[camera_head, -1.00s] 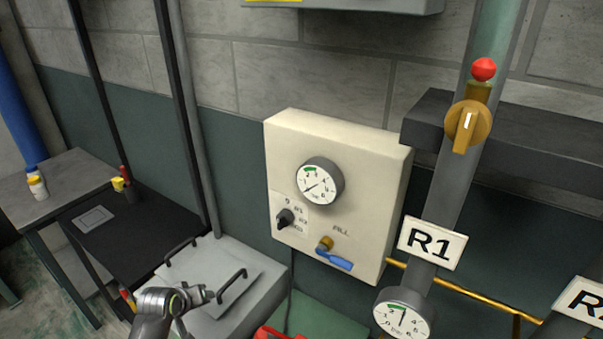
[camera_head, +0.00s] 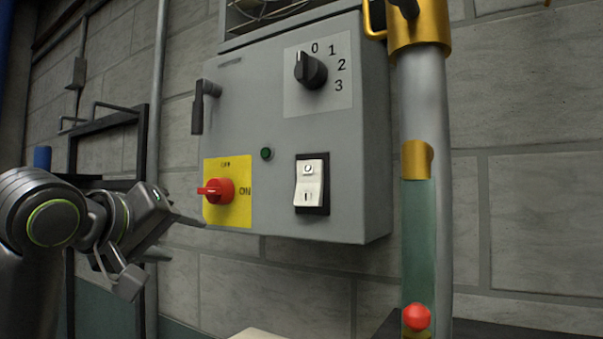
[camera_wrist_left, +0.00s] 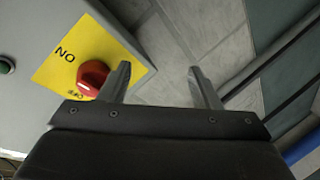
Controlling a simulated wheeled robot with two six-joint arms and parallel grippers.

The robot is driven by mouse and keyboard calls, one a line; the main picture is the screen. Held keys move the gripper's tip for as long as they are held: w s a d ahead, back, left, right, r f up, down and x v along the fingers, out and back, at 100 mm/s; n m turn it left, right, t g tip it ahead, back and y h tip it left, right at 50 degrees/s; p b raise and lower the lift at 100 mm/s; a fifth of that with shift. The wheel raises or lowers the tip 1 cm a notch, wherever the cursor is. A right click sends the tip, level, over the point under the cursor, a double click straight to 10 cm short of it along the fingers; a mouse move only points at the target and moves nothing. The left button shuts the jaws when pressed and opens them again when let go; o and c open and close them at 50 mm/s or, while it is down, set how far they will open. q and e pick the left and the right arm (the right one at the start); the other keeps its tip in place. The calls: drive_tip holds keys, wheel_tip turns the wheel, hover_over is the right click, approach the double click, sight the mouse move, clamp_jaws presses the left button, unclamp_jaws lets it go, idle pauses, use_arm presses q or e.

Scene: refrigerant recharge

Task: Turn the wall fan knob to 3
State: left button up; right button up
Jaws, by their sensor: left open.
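The fan knob (camera_head: 310,70) is a black rotary knob on a light plate, high on the front of a grey wall-mounted box (camera_head: 360,170). The numbers 0, 1, 2 and 3 run from above it down its right side. Its pale mark sits at the knob's upper left, nearest the 0 and away from the 3. My left gripper (camera_head: 165,250) is open and empty, to the left of and below the box. In the left wrist view, the left gripper (camera_wrist_left: 158,72) has its fingers apart with wall between them. My right gripper is not in view.
A red switch (camera_head: 218,191) on a yellow plate shows close to one left finger in the wrist view. A black handle (camera_head: 198,108), green light (camera_head: 267,154) and white rocker switch (camera_head: 311,184) are also on the box. A vertical pipe (camera_head: 428,120) stands at its right.

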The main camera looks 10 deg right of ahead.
use_arm(q)
drive_tip(key=s+d+r+h, duration=0.2)
drive_tip(key=s+d+r, duration=0.2)
drive_tip(key=s+r, duration=0.9)
drive_tip(key=m+h, duration=0.2)
approach(302, 66)
drive_tip(key=shift+t, duration=0.4)
drive_tip(key=p+x, duration=0.8)
drive_tip(key=x, duration=0.1)
drive_tip(key=shift+s+d+f+p, duration=0.1)
drive_tip(key=shift+d+p, duration=0.05)
drive_tip(key=shift+p, duration=0.2)
drive_tip(key=shift+w+d+f+y, duration=0.1)
drive_tip(key=shift+w+d+y, duration=0.2)
drive_tip(key=shift+w+d, duration=0.25)
drive_tip(key=shift+a, duration=0.1)
drive_tip(key=c, duration=1)
